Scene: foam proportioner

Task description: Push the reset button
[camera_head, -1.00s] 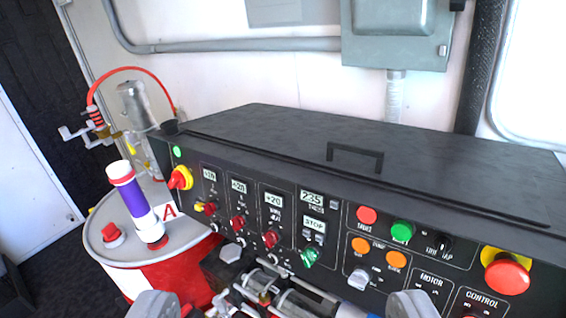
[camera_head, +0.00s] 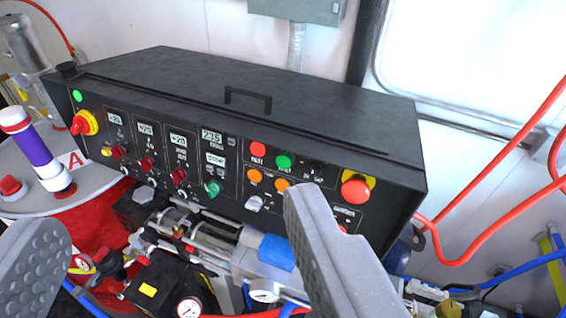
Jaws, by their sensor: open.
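The black control panel (camera_head: 225,190) of the proportioner fills the middle of the view. It carries a red button (camera_head: 258,149), a green button (camera_head: 284,161), two orange buttons, the left one (camera_head: 254,176) and the right one (camera_head: 282,185), and a large red mushroom button on a yellow base (camera_head: 355,189). The labels are too small to read, so I cannot tell which one is the reset button. My gripper (camera_head: 175,225) is open and empty. Its fingers show at lower left and lower centre-right, in front of the panel. The right finger hides part of the panel's lower right.
A red drum (camera_head: 95,235) with a purple-and-white tube (camera_head: 36,150) on top stands at left. Pipes, a gauge (camera_head: 190,307) and a blue fitting (camera_head: 276,252) lie below the panel. Red hoses (camera_head: 500,220) hang at right. White wall lies behind.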

